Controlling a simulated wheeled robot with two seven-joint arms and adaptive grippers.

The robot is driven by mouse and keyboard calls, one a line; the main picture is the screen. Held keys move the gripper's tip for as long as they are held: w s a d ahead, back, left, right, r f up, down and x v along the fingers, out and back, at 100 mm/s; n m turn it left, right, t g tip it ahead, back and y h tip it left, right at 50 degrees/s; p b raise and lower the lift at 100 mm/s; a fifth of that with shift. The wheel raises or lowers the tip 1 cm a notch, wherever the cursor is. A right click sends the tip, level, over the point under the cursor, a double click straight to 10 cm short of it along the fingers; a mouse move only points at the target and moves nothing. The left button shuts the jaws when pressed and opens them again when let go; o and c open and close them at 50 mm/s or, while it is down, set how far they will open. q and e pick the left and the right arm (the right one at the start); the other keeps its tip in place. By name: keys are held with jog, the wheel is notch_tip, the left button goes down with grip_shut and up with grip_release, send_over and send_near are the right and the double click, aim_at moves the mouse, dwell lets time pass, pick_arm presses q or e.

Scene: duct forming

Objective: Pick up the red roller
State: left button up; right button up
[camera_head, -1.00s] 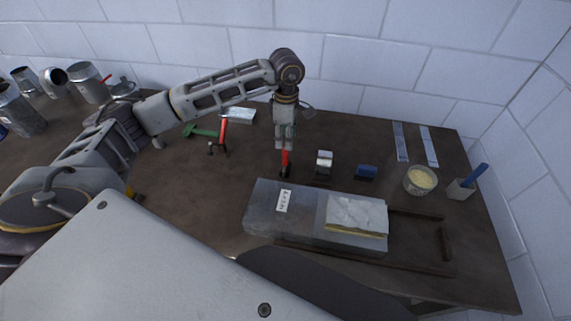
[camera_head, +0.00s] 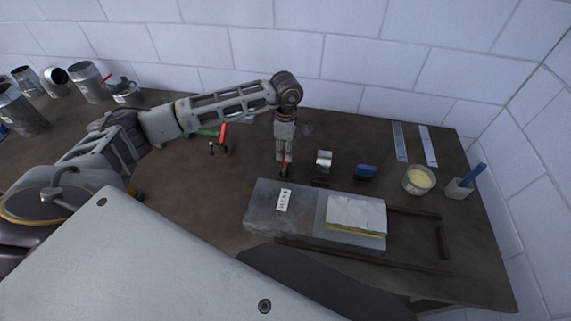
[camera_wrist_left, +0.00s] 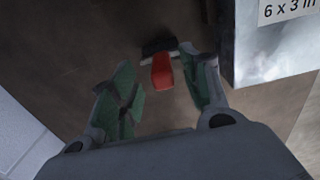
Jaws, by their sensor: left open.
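The red roller (camera_head: 284,173), with a red handle and a dark head, lies on the brown table just behind the grey metal block. In the left wrist view its red handle (camera_wrist_left: 162,72) is near the fingertips, closer to the right finger, with the dark head (camera_wrist_left: 158,46) beyond. My left gripper (camera_head: 284,158) points down over the roller and partly hides it. In the left wrist view the green-padded fingers (camera_wrist_left: 160,88) are apart and hold nothing; whether the right finger touches the handle I cannot tell. My right gripper is out of view.
The labelled grey block (camera_head: 262,208) carries a pale sheet (camera_head: 356,213). A silver-topped tool (camera_head: 323,160) and a blue piece (camera_head: 365,172) lie right of my gripper. A bowl (camera_head: 419,181) and a cup (camera_head: 459,188) stand further right. A red-handled tool (camera_head: 222,136) lies left.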

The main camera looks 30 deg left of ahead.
pick_arm(q)
jog(key=shift+s+f+p, duration=0.15)
jog(key=shift+f+p, duration=0.5)
jog(key=shift+f, duration=1.65)
grip_shut()
